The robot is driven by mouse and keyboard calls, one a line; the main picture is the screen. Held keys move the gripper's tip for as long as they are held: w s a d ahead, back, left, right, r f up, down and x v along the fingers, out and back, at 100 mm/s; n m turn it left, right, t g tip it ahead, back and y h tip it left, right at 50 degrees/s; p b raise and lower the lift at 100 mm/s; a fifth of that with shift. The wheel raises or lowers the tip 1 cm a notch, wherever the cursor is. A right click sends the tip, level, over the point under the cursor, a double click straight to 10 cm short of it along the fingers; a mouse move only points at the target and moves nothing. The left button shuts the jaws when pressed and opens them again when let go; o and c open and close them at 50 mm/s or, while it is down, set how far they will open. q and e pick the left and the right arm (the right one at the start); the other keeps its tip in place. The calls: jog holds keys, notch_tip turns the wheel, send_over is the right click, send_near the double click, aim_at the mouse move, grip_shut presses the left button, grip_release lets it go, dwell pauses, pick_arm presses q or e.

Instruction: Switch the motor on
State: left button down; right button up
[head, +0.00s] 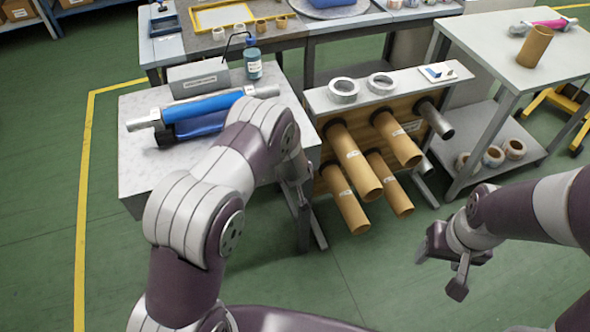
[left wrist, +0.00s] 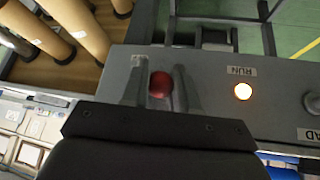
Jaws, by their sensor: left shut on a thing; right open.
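In the left wrist view my left gripper (left wrist: 161,82) has its two fingers on either side of a round red knob (left wrist: 160,85) and is shut on it. The knob sits at a grey control panel (left wrist: 225,125). To its right on the panel is a glowing round lamp (left wrist: 243,91) under a RUN label (left wrist: 240,71). In the head view the red knob and panel face are hidden behind my left arm. My right gripper (head: 449,274) is open and empty over the floor at the right.
The rewinder table (head: 140,178) carries a blue roll (head: 205,106). Cardboard tubes (head: 352,160) stick out from a rack beside it. A grey table (head: 500,55) stands at the right. A dark control (left wrist: 312,102) is at the panel's right edge. Green floor is clear at left.

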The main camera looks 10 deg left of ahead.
pick_arm(q)
jog(key=shift+w+r, duration=0.1)
jog(key=shift+w, duration=0.05)
jog(key=c, duration=0.9)
grip_release()
jog(key=shift+a, duration=0.1)
jog(key=p+v, duration=0.2)
jog(key=v, duration=1)
jog(key=shift+s+r, duration=0.25)
